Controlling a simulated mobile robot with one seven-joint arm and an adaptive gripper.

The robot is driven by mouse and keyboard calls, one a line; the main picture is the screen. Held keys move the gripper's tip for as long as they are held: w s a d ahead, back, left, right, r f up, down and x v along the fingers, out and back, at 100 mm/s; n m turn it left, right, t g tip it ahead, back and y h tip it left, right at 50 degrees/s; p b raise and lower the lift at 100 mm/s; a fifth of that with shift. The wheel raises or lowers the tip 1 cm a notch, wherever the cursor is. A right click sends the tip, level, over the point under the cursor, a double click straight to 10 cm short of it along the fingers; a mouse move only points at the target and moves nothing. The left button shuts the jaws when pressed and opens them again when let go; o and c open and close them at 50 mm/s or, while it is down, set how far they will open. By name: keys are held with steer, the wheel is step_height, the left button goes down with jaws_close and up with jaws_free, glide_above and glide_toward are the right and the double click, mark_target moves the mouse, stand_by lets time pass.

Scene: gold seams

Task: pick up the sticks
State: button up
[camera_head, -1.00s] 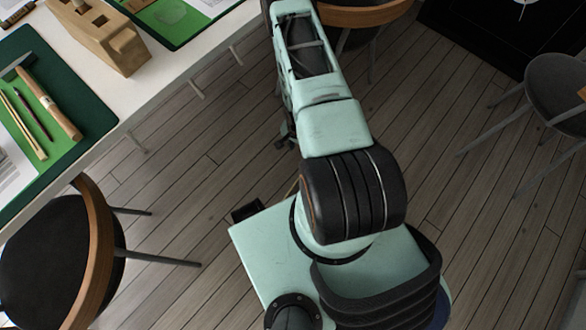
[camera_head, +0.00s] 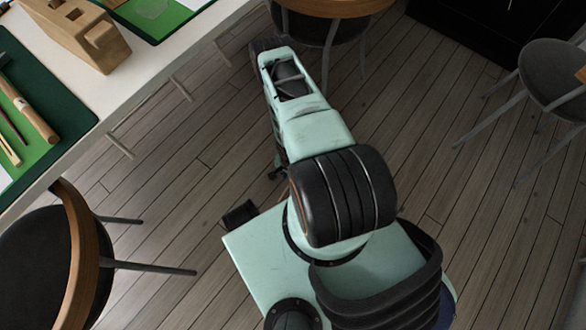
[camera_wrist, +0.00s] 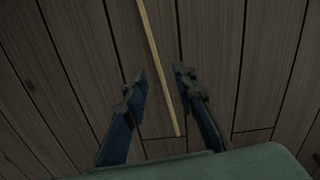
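A thin pale wooden stick (camera_wrist: 160,65) runs lengthwise through the wrist view, over the dark floorboards. Its near end lies between the fingers of my gripper (camera_wrist: 160,78). The gripper is open, with a finger on each side and a gap to the stick. How high the fingers are above it is hard to tell. In the head view, more thin pale sticks (camera_head: 8,151) lie on the green mat (camera_head: 72,112) on the table, partly cut off by the left edge.
A wooden block with holes (camera_head: 85,38) and a wooden-handled tool (camera_head: 36,121) are on the white table (camera_head: 140,85). A chair (camera_head: 85,240) stands at lower left, another chair (camera_head: 335,15) at the top, and a grey chair (camera_head: 550,80) at right.

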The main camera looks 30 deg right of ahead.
step_height(320, 180, down, 4)
steer(key=shift+s+d+r+b, duration=0.1)
steer(key=shift+d+b, duration=0.05)
steer(key=shift+b, duration=0.6)
steer(key=shift+r, duration=0.1)
steer(key=shift+c, duration=0.5)
jaws_close()
